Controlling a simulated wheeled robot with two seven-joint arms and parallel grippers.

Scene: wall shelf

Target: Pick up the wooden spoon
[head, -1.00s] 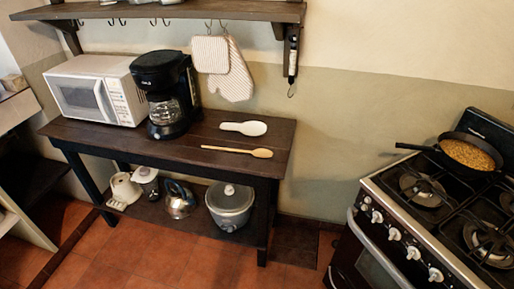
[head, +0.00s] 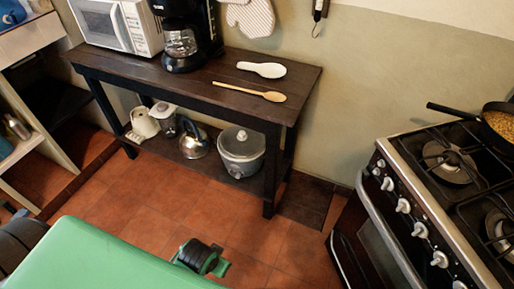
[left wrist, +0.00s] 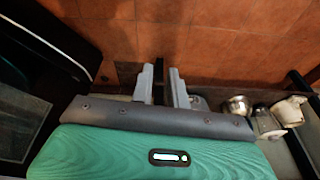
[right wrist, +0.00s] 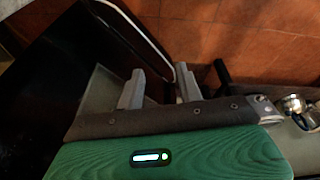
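The wooden spoon (head: 273,96) lies flat on the dark wooden table (head: 180,85), near its right end, with its bowl to the right and its handle to the left. A white spoon rest (head: 262,69) lies just behind it. Neither gripper shows in the head view. My left gripper (left wrist: 161,85) shows two grey fingers apart, with nothing between them but floor and a dark strip. My right gripper (right wrist: 159,88) has its fingers wider apart and is empty. The spoon is not seen in either wrist view.
A coffee maker (head: 184,35) and a white microwave (head: 112,24) stand on the table's left. A slow cooker (head: 241,150) and kettle (head: 194,143) sit on the lower shelf. The stove (head: 425,200) with a pan is at right. Tiled floor lies clear between.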

